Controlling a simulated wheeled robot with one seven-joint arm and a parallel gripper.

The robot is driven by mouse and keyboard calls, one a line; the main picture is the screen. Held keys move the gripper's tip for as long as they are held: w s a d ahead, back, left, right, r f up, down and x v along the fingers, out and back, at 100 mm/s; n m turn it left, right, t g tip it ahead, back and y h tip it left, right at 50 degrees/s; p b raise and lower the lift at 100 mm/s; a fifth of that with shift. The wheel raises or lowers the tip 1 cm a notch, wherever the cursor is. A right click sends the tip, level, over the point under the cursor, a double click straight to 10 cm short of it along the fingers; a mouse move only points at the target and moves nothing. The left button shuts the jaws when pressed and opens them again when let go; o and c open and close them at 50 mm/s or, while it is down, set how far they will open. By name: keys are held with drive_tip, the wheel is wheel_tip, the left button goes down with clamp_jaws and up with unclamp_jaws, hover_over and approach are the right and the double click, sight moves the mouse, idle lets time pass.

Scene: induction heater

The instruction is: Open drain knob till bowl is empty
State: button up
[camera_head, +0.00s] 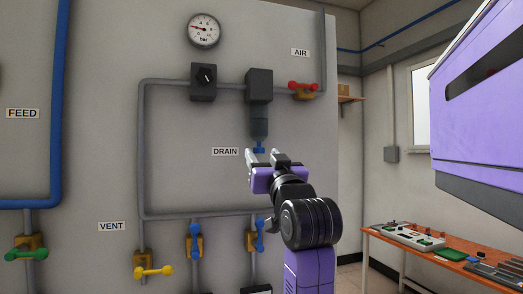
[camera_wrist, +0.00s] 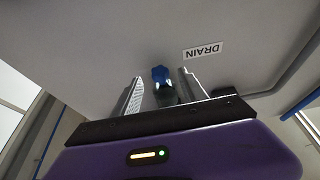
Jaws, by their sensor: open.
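The drain knob (camera_head: 259,150) is small and blue, at the bottom of a dark cylindrical bowl (camera_head: 259,122), beside the DRAIN label (camera_head: 225,152). The bowl's contents cannot be made out. My gripper (camera_head: 262,155) is open just below the knob in the head view and partly covers that area. In the wrist view the blue knob (camera_wrist: 160,74) shows between the two open fingers (camera_wrist: 158,88), with a finger on each side. I cannot tell whether either finger touches it.
A grey block (camera_head: 259,86) sits above the bowl on the pipe. A red-handled AIR valve (camera_head: 303,87) is to its right, and a pressure gauge (camera_head: 204,30) is above. Blue valves (camera_head: 195,240) and a yellow valve (camera_head: 153,271) are lower. A workbench (camera_head: 440,250) stands at right.

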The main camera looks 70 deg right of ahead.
drive_tip(key=shift+x, duration=0.95)
drive_tip(key=shift+c, duration=0.2)
clamp_jaws()
